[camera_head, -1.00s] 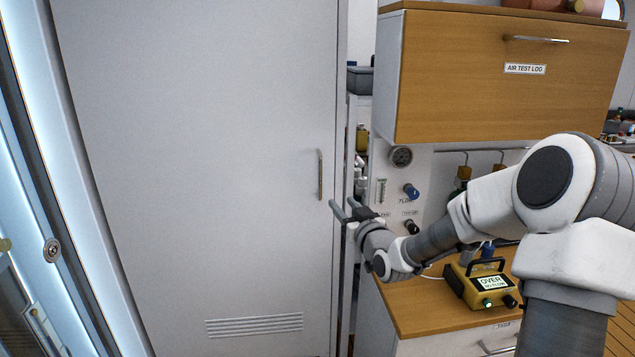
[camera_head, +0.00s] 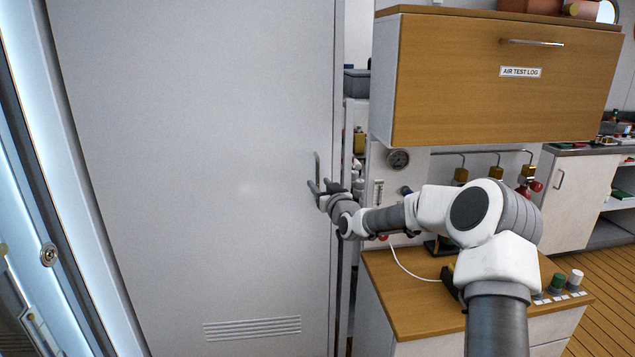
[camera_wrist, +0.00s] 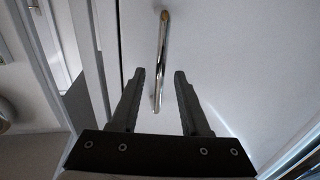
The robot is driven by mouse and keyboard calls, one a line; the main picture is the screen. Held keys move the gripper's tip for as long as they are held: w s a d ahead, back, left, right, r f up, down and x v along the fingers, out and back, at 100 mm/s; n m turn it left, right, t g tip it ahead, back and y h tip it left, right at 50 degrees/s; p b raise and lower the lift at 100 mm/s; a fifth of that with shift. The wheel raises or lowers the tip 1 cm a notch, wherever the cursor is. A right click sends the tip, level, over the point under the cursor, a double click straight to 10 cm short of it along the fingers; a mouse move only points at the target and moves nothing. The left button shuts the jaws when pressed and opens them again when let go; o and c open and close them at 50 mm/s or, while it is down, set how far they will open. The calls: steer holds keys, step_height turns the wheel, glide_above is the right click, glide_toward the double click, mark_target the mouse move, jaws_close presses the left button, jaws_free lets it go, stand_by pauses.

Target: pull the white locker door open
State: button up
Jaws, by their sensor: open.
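The white locker door (camera_head: 200,150) fills the left half of the head view and looks closed, with a vent grille (camera_head: 252,328) low on it. Its upright metal bar handle (camera_head: 317,166) is near the door's right edge. My gripper (camera_head: 318,187) is open at the lower part of the handle. In the wrist view the handle (camera_wrist: 161,55) runs upright, and its lower end shows between the two open fingers of my gripper (camera_wrist: 159,75). The fingers stand apart from the bar on both sides. I cannot tell how deep the bar sits between them.
A wooden cabinet labelled AIR TEST LOG (camera_head: 470,100) hangs to the right of the door. Below it is a wooden counter (camera_head: 405,300) with gauges and valves behind. A narrow shelf gap separates door and counter. A pale blue frame (camera_head: 65,200) edges the left side.

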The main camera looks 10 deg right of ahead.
steer(key=shift+w+a, duration=0.15)
steer(key=shift+w, duration=0.55)
steer(key=shift+w+a, duration=0.1)
steer(key=shift+w, duration=0.55)
steer(key=shift+c, duration=0.2)
jaws_close()
stand_by(0.4)
